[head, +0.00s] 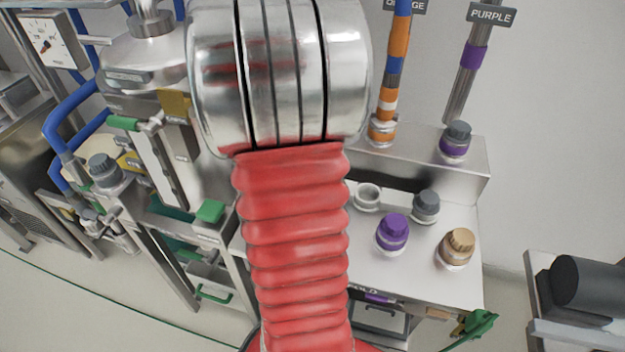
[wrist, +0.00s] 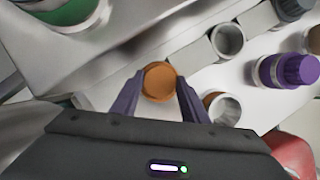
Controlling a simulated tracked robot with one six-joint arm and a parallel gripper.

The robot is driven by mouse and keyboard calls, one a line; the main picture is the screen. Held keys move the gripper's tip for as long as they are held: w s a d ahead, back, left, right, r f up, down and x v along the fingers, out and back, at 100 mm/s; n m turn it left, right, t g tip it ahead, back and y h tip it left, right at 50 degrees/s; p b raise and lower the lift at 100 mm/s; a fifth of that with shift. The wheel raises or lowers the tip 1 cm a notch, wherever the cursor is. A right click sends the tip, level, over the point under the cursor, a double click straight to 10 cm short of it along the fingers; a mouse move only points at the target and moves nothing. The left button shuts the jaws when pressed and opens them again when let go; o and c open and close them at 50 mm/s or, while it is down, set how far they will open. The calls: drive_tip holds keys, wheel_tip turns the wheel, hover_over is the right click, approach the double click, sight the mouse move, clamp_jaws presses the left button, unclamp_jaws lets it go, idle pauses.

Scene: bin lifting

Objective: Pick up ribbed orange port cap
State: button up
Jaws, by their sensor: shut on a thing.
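The orange port cap (wrist: 158,80) is between the two fingers of my gripper (wrist: 157,88) in the wrist view. The fingers are shut on it from both sides, and its round flat top faces the camera. It appears apart from the ports, though its underside is hidden. An open port with a brownish rim (wrist: 222,108) is just to the right of the right finger. In the head view my red arm hides the gripper and the cap.
Another open port (head: 367,195) stands on the bench (head: 470,290), near a grey cap (head: 425,205), a purple cap (head: 393,230) and a tan cap (head: 457,247). Behind rise an orange-banded pipe (head: 398,50) and a purple-banded pipe (head: 470,58). Pipework crowds the left.

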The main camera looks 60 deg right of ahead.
drive_tip(key=shift+c, duration=1)
drive_tip(key=shift+r, duration=0.1)
wheel_tip(320, 180, up, 10)
drive_tip(key=shift+s, duration=0.1)
